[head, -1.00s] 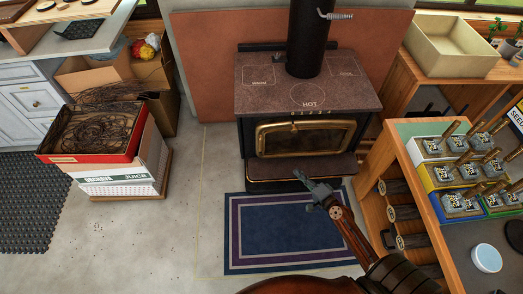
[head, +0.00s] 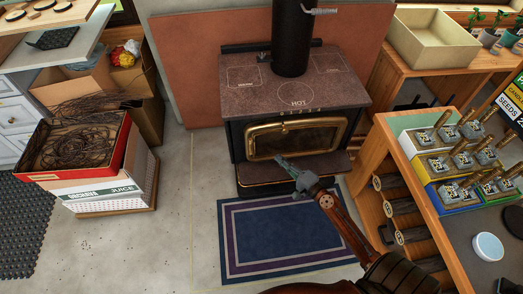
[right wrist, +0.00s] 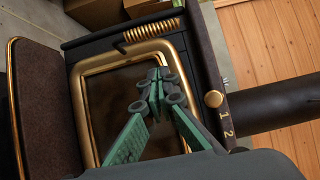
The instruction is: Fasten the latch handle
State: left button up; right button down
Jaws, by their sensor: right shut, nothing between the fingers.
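The dark wood stove (head: 310,90) has a door with a brass frame (head: 335,123) and dark glass. In the right wrist view, which is turned on its side, the brass door frame (right wrist: 88,75) fills the middle. A coiled brass handle (right wrist: 155,31) with a dark hooked end lies along the frame's upper edge, on the stove's left side. Whether the latch is engaged I cannot tell. My right gripper (head: 282,163) is shut and empty, in front of the door's lower part. Its green fingers (right wrist: 156,82) meet over the glass, apart from the handle. My left gripper is out of view.
A blue rug (head: 285,238) lies before the stove. A wooden shelf unit (head: 385,150) with several logs stands at right. Boxes with wire (head: 80,140) stand at left. The black stovepipe (head: 292,40) rises from the top. The floor between boxes and rug is clear.

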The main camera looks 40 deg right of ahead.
aim_at(249, 141)
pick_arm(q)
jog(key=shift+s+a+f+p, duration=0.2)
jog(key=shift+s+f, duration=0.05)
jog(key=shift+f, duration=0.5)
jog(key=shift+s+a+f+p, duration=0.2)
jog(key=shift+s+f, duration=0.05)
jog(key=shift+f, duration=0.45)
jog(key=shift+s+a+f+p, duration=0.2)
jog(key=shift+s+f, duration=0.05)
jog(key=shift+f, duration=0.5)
pick_arm(e)
jog(key=w+a, duration=0.3)
jog(key=w, duration=0.6)
jog(key=shift+w+a, duration=0.15)
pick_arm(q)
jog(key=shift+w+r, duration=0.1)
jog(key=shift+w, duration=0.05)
